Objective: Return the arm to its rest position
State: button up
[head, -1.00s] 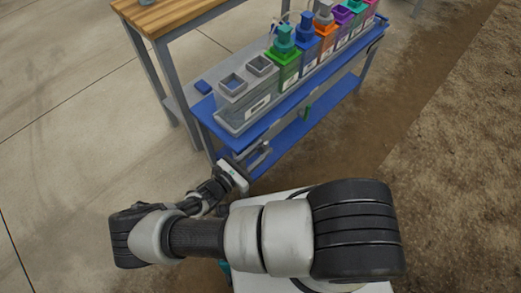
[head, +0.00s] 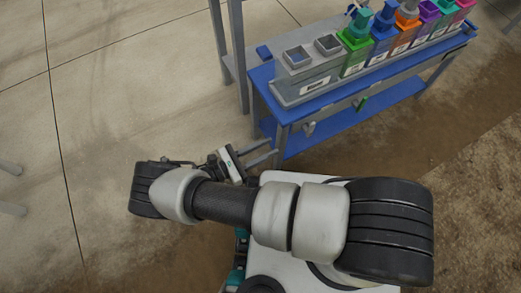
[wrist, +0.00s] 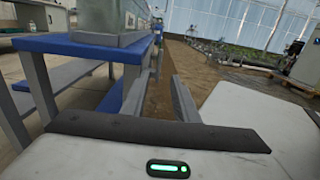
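My arm (head: 229,202) is folded low across the front of my body, bent at a black and white elbow on the left. My gripper (head: 273,149) points right, towards the near leg of the blue bench. Its two grey fingers are apart with nothing between them. In the wrist view the fingers (wrist: 163,80) also stand apart, with bare floor showing through the gap. Whether a fingertip touches the bench leg is hard to tell; they look close.
The blue bench (head: 262,78) carries a grey box with two square openings (head: 313,75) and several coloured containers with caps, including a green one (head: 356,50). A lower blue shelf (head: 345,128) runs beneath. Open concrete floor lies left; soil lies right.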

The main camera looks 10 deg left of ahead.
jog(key=shift+v, duration=1)
jog(key=w+d+r+m+g+y, duration=0.1)
jog(key=w+r+m+g+y, duration=0.25)
jog(key=r, duration=0.55)
jog(key=w+d+r+m+g+y, duration=0.15)
jog(key=r+m+g, duration=0.35)
jog(key=r, duration=0.5)
jog(key=w+d+r+m+g+y, duration=0.1)
jog(key=r+m+g+y, duration=0.2)
jog(key=r+m, duration=0.45)
jog(key=s+d+r+m+t+y, duration=0.4)
jog(key=d+r, duration=0.3)
jog(key=r, duration=0.4)
jog(key=s+d+r+m+t+y, duration=0.3)
jog(key=s+d+r+m, duration=0.25)
jog(key=d+r, duration=0.4)
notch_tip(320, 180, up, 29)
jog(key=a+p, duration=0.1)
jog(key=p, duration=2.6)
jog(key=shift+s+a+n, duration=0.35)
